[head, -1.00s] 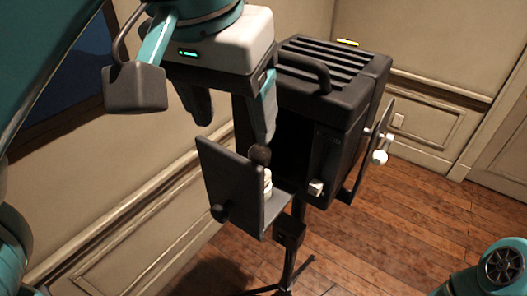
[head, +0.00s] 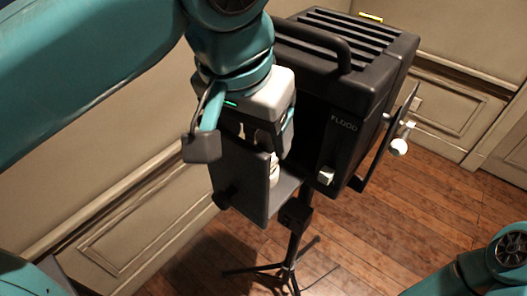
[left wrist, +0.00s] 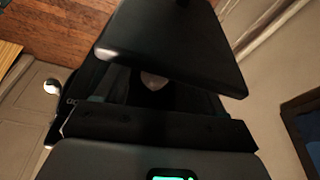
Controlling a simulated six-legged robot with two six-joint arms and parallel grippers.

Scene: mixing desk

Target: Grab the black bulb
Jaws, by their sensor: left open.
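The black bulb stands in the opened drawer-like door of the black lamp housing. In the head view my left gripper hides its dark top, and only the pale base (head: 274,172) shows, behind the door's upright front plate (head: 240,180). In the left wrist view a rounded, shadowed shape that looks like the bulb (left wrist: 153,81) lies ahead between the dark fingers. My left gripper (head: 268,146) is open, pointing down around or just above the bulb; contact cannot be told. My right gripper is out of view; only part of that arm shows at lower right.
The lamp housing (head: 350,75) stands on a tripod (head: 288,262), close to the right of my left gripper. The front plate (left wrist: 170,40) stands close ahead in the left wrist view. A bracket with a white knob (head: 399,147) sticks out at right. Wooden floor lies open beyond.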

